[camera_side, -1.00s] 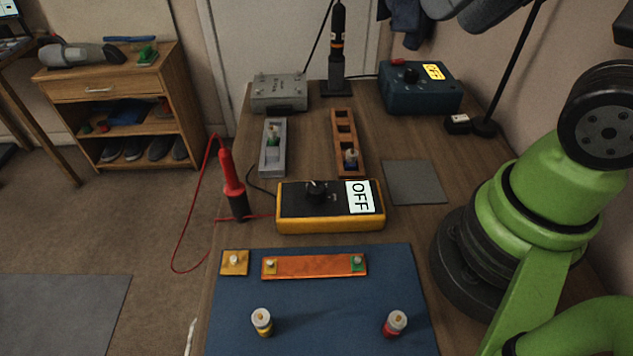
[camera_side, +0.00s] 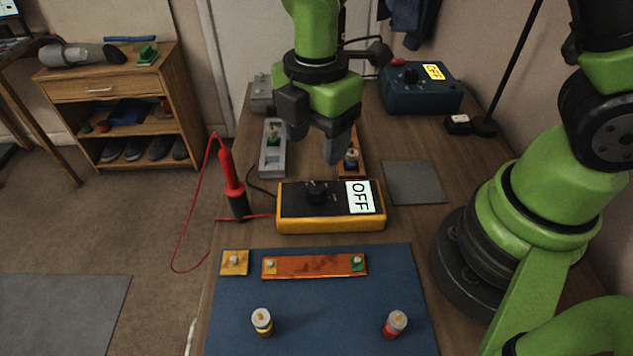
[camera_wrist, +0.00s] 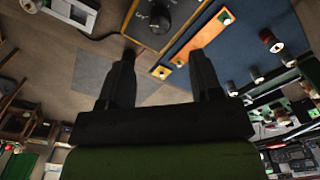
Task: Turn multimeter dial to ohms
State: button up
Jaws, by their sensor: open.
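The multimeter is a yellow box with a dark top (camera_side: 330,222), lying on the workbench in the middle of the side view. Its black dial (camera_side: 316,191) sits left of a white label reading OFF (camera_side: 359,197). My gripper (camera_side: 318,148) hangs above and behind the multimeter, fingers pointing down and apart, empty and not touching the dial. In the wrist view my open fingers (camera_wrist: 164,68) show with the dial (camera_wrist: 159,20) beyond them at the top. The markings around the dial are too small to read.
A red probe (camera_side: 231,185) stands at the bench's left edge with its cable. A blue mat (camera_side: 330,310) in front holds an orange strip (camera_side: 314,266) and two small bottles. A blue box (camera_side: 418,88) stands behind right. A grey pad (camera_side: 413,181) lies right of the multimeter.

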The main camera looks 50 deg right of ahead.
aim_at(317, 187)
notch_tip(317, 187, down, 9)
jog(key=shift+f, duration=0.2)
dwell(0.3)
jog(key=c, duration=0.9)
jog(key=shift+c, duration=0.2)
